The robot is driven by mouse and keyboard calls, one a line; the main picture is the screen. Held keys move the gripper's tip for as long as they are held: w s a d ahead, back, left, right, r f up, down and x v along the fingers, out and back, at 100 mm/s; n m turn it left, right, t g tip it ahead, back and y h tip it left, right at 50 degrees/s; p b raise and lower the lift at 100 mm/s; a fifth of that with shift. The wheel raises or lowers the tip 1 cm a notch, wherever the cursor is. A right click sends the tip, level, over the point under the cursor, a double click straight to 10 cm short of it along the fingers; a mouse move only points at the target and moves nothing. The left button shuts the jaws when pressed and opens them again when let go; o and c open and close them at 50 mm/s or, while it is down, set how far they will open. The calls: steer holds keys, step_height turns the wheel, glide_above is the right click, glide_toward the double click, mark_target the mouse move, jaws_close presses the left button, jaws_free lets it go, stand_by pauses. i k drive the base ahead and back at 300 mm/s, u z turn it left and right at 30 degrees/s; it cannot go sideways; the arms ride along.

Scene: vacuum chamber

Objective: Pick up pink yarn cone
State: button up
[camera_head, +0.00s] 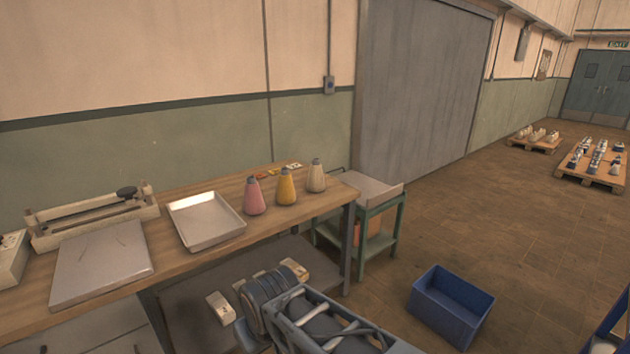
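The pink yarn cone (254,197) stands upright on the wooden workbench (178,246), right of the metal tray. A yellow cone (287,188) stands just to its right, and a cream cone (316,176) stands beyond that. My gripper (258,288) is at the bottom middle, in front of the bench and lower in the picture than the pink cone. Its two pale fingers are spread wide apart, and I see nothing between them. It is clear of the cones. My arm hides part of what lies behind it.
An empty-looking metal tray (206,221) lies left of the pink cone. A grey plate (102,264) and a long cream device (93,217) are farther left. A green cart (367,214) stands at the bench's right end. A blue bin (450,306) sits on the floor.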

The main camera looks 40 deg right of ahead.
mark_target(254, 205)
steer(key=z, duration=0.35)
steer(key=k, duration=0.45)
steer(key=z, duration=0.9)
steer(key=i, duration=0.6)
steer(key=u, duration=0.65)
steer(key=i, duration=1.15)
steer(key=u, duration=0.95)
